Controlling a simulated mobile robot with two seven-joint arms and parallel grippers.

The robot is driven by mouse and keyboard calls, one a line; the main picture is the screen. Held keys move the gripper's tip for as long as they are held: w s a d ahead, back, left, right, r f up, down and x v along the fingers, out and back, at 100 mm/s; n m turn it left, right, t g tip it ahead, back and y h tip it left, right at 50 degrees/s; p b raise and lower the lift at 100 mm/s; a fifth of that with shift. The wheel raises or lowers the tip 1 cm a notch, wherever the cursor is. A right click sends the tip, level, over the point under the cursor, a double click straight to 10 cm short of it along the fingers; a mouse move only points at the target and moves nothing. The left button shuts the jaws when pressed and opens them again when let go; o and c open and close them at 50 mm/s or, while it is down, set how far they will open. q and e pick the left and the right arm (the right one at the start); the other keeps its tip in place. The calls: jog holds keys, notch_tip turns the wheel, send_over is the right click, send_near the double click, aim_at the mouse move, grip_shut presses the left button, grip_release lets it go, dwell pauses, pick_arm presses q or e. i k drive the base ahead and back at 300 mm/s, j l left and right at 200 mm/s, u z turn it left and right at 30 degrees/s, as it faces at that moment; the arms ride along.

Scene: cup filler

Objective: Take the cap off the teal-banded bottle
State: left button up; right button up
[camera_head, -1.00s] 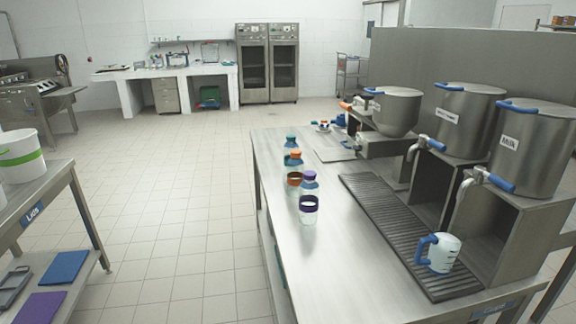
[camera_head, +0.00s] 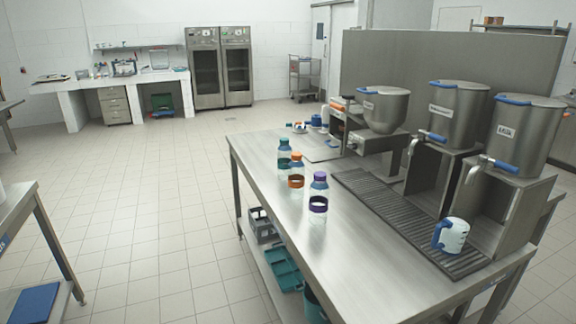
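The teal-banded bottle (camera_head: 284,153) stands upright on the steel table, the farthest of a row of three. Its teal cap (camera_head: 284,141) is on top. The orange-banded bottle (camera_head: 296,171) stands just in front of it, with an orange cap on. The purple-banded bottle (camera_head: 318,198) is nearest, with a purple cap on. Neither of my grippers shows in the head view.
The steel table (camera_head: 360,268) has bare room left and front of the bottles. A ribbed drip tray (camera_head: 400,225) runs to their right, with a white-and-blue jug (camera_head: 451,235) on it. Metal dispensers (camera_head: 512,135) stand behind. A lower shelf holds teal trays (camera_head: 283,266).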

aim_at(283, 152)
jog(key=i+j+z, duration=0.15)
jog(key=j, duration=0.2)
jog(key=j+z, duration=0.1)
jog(key=j, duration=0.25)
jog(key=i+j+z, duration=0.15)
jog(key=j, duration=0.2)
jog(key=i+j+z, duration=0.25)
jog(key=j, duration=0.4)
jog(key=i+j+z, duration=0.15)
jog(key=j, duration=0.25)
jog(key=i, duration=0.1)
